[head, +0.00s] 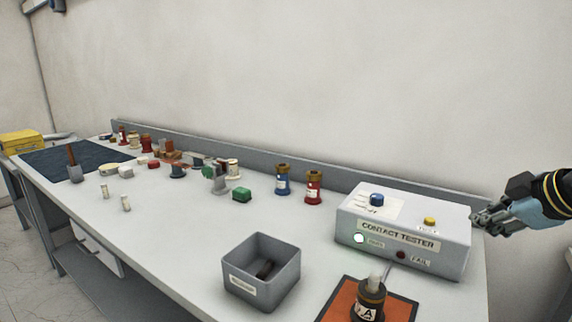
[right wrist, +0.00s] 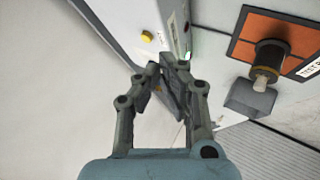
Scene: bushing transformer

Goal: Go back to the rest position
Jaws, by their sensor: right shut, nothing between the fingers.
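My right gripper (head: 484,218) is at the right edge of the head view, beside the right end of the contact tester (head: 350,218). In the right wrist view my right gripper (right wrist: 163,75) has its fingers together with nothing between them, near the tester (right wrist: 150,25) and its yellow button. Whether it touches the tester I cannot tell. My left gripper is not in the head view.
A dark bushing (head: 369,300) stands on an orange mat (head: 340,312) in front of the tester. A grey bin (head: 262,285) holds a dark piece. Blue (head: 282,180) and red (head: 313,187) bushings and several small parts stand along the table (head: 190,235).

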